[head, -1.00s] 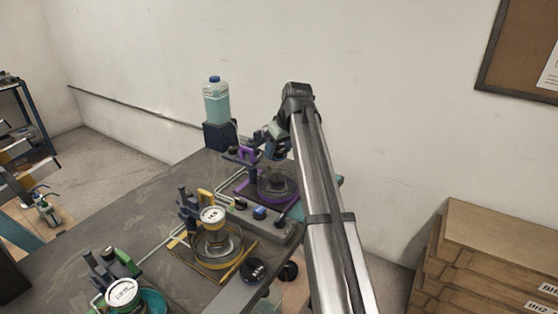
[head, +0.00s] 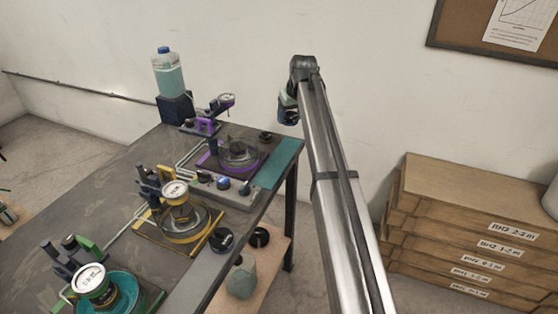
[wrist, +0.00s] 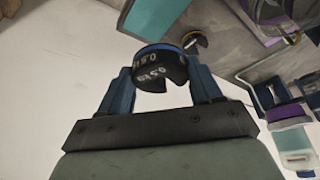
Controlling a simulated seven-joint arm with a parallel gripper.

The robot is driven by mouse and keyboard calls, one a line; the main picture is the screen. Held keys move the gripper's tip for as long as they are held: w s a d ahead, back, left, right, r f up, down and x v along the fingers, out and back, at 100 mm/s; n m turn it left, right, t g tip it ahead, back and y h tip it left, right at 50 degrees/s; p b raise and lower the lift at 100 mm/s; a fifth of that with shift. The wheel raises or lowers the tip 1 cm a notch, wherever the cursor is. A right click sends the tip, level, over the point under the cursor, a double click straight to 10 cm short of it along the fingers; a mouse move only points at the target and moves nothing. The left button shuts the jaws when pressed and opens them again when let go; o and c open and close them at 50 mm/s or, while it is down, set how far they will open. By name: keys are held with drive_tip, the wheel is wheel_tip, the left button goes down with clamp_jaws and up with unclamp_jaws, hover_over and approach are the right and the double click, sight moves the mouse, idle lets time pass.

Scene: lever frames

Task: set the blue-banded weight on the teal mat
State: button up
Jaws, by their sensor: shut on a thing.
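The blue-banded weight (wrist: 160,68) is a dark slotted disc with white figures and a blue rim. In the wrist view my gripper (wrist: 162,88) has its two blue fingers shut on its sides. In the head view my gripper (head: 289,106) hangs in the air beyond the right end of the bench, partly hidden by my arm; the weight cannot be made out there. The teal mat (head: 278,164) is a bare strip along the bench's right edge, left of and lower than my gripper. A teal strip, likely the mat (wrist: 155,15), shows in the wrist view.
Left of the mat stands a purple-framed station (head: 238,160). A yellow one (head: 180,225) and a green one (head: 100,290) stand nearer.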

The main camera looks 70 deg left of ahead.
sight(288, 145)
drive_tip(key=shift+f, duration=4.9)
drive_tip(key=shift+f, duration=0.1)
drive_tip(key=o, duration=1.5)
drive_tip(key=shift+f, duration=0.1)
drive_tip(key=v, duration=1.2)
drive_tip(key=shift+s, duration=0.2)
